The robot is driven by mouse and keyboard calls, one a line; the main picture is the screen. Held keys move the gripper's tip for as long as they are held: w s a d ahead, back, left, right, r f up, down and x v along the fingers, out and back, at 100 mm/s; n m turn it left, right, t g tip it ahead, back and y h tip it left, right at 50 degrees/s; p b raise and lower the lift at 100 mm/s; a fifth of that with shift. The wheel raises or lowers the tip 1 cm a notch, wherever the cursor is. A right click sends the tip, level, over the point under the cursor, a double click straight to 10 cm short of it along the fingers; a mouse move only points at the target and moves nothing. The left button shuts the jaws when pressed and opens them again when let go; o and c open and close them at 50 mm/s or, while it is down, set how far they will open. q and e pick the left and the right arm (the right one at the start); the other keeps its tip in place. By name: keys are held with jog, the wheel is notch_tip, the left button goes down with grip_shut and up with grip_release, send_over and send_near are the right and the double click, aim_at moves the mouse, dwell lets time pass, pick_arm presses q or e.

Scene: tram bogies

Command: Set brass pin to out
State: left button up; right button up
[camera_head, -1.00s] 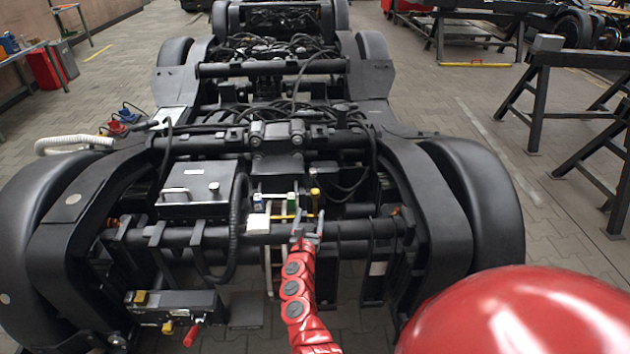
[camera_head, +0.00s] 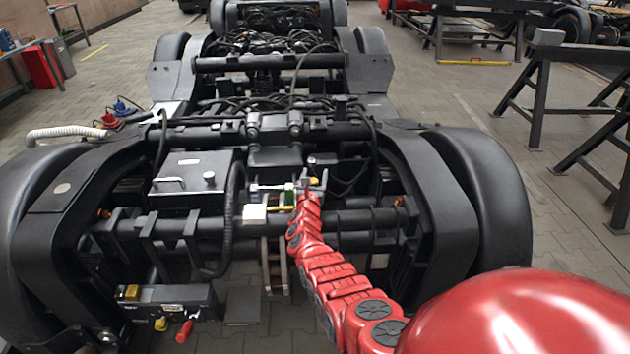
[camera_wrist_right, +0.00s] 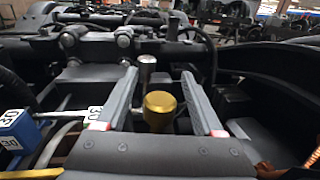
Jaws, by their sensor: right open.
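The brass pin (camera_wrist_right: 159,107) is a short upright cylinder with a gold, round head. In the right wrist view it stands between the two fingers of my right gripper (camera_wrist_right: 160,80), with a gap on each side. The fingers are open and hold nothing. In the head view my right gripper (camera_head: 313,184) is over the front cross beam of the bogie, and it largely hides the brass pin there. My left gripper is not in view.
A silver-topped pin (camera_wrist_right: 147,66) stands just behind the brass one. A blue labelled block (camera_wrist_right: 20,128) is at the left. Dark hoses and tubes surround the area.

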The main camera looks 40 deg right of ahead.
jog(key=shift+w+d, duration=0.2)
jog(key=shift+w, duration=0.05)
grip_shut()
dwell(0.3)
dwell(1.0)
